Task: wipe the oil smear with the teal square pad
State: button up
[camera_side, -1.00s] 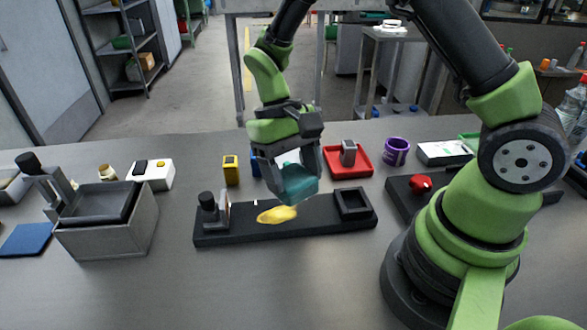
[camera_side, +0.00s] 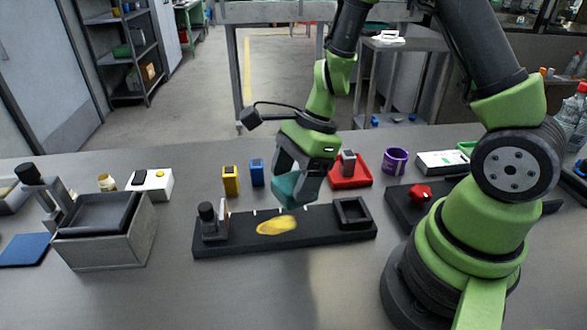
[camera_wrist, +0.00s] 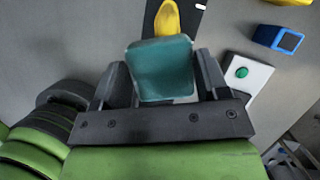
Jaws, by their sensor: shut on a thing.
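My gripper (camera_side: 299,182) is shut on the teal square pad (camera_side: 291,188) and holds it over the back edge of the black base plate (camera_side: 325,222). In the wrist view the pad (camera_wrist: 163,66) sits between my two fingers. The yellow oil smear (camera_side: 277,226) lies on the plate, in front and to the left of the pad. In the wrist view part of the smear (camera_wrist: 166,18) shows just beyond the pad. The pad looks apart from the smear; I cannot tell whether it touches the plate.
A black post (camera_side: 208,218) stands at the plate's left end, and a square black holder (camera_side: 352,211) at its right end. A yellow block (camera_side: 231,181) and a blue block (camera_side: 257,173) stand behind. A red tray (camera_side: 352,180) lies behind right; a grey box (camera_side: 105,245) stands left.

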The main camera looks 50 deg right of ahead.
jog(key=shift+f, duration=2.8)
jog(key=shift+w+a+f, duration=0.15)
jog(key=shift+f, duration=0.15)
jog(key=shift+c, duration=0.4)
jog(key=shift+w+a, duration=0.8)
jog(key=shift+a, duration=0.05)
jog(key=shift+w+a+f, duration=0.2)
jog(key=shift+w+a, duration=0.05)
jog(key=shift+w, duration=0.05)
jog(key=shift+w+a+r, duration=0.15)
jog(key=shift+w+a, duration=0.9)
jog(key=shift+a, duration=0.05)
jog(key=shift+w+a, duration=0.4)
jog(key=shift+s+d, duration=2.75)
jog(key=shift+r, duration=4)
